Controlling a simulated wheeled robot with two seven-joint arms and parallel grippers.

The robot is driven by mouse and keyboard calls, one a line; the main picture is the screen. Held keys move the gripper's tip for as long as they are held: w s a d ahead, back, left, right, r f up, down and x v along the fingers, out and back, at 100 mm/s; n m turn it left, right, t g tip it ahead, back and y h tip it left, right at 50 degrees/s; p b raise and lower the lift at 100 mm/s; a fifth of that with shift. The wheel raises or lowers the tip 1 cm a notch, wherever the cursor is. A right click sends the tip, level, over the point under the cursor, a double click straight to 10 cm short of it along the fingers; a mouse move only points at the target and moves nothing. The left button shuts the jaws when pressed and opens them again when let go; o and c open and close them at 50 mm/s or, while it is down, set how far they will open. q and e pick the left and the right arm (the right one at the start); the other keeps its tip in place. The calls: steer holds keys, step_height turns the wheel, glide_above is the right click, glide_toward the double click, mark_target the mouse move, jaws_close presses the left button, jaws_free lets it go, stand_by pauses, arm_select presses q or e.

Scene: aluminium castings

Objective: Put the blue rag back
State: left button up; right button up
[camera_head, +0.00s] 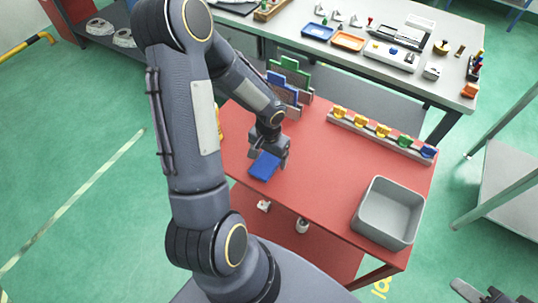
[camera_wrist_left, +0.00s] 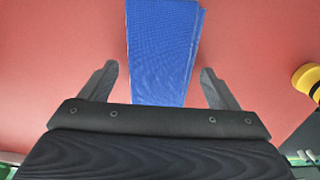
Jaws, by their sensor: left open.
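The blue rag (camera_head: 264,166) lies flat on the red table (camera_head: 315,165) near its left front edge. In the left wrist view the rag (camera_wrist_left: 163,45) is a long blue strip running away between the fingers. My left gripper (camera_head: 270,154) is over the rag, fingers pointing down. Its two fingers are apart on either side of the rag in the wrist view (camera_wrist_left: 160,85), and nothing is clamped. Whether the fingers touch the table is unclear. A dark part at the bottom right corner looks like my right gripper (camera_head: 490,291), partly cut off.
Upright blue and green boards (camera_head: 290,72) stand behind the left gripper. A rail with coloured knobs (camera_head: 380,136) lines the back of the red table. A grey bin (camera_head: 388,216) stands at the right front. The table middle is clear. A grey workbench (camera_head: 455,90) stands behind.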

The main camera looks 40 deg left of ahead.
mark_target(269, 158)
arm_select(q)
step_height(269, 158, up, 11)
steer(key=s+d+r+t+h, duration=0.3)
steer(key=s+d+r+t, duration=0.2)
steer(key=s+d+r, duration=0.5)
steer(key=s+r, duration=0.2)
steer(key=s, duration=0.1)
steer(key=shift+s+d+t+h, duration=0.25)
steer(key=shift+s+t+h, duration=0.05)
steer(key=shift+s+h, duration=0.1)
